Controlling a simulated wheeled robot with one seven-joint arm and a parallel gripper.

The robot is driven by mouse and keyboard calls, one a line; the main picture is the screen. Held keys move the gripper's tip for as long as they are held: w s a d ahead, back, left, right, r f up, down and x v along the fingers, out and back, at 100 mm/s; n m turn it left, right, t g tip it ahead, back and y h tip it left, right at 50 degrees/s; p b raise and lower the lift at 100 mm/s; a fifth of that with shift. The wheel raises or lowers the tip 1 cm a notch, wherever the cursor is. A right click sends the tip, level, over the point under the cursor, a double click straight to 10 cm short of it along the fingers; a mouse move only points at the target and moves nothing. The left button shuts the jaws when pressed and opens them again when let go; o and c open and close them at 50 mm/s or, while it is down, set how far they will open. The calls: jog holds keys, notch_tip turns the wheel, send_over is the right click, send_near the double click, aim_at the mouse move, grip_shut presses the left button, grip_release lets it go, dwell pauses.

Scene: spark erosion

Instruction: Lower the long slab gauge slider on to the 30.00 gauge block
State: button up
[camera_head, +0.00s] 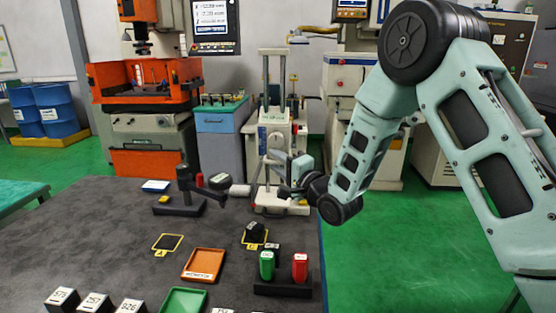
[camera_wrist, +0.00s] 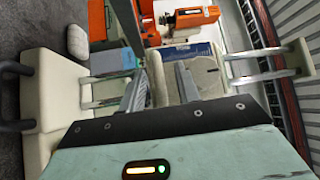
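A tall cream gauge stand (camera_head: 283,208) rises at the far edge of the dark table, with two upright rods and a top bar. In the wrist view it lies sideways, with its base (camera_wrist: 55,105) at left and its top bar (camera_wrist: 302,59) at right. A cream slider (camera_wrist: 205,76) sits on the rods between them. My gripper (camera_wrist: 161,68) has its two fingers apart, right at the slider; I cannot tell whether either finger touches it. In the head view my gripper (camera_head: 288,178) is in front of the stand's lower part. I cannot make out the 30.00 gauge block.
A black stand (camera_head: 180,207) is left of the gauge. An orange tray (camera_head: 203,265), a green tray (camera_head: 184,301), a green holder (camera_head: 267,264) and a red one (camera_head: 300,266) stand nearer. Numbered black blocks (camera_head: 95,303) line the front. The table's left middle is clear.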

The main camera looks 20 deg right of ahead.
jog(key=shift+w, duration=0.15)
grip_shut()
jog(key=shift+f, duration=0.1)
jog(key=b, duration=0.7)
send_over(278, 204)
notch_tip(278, 204, down, 7)
jog(key=shift+r, duration=0.2)
jog(key=shift+p, duration=0.3)
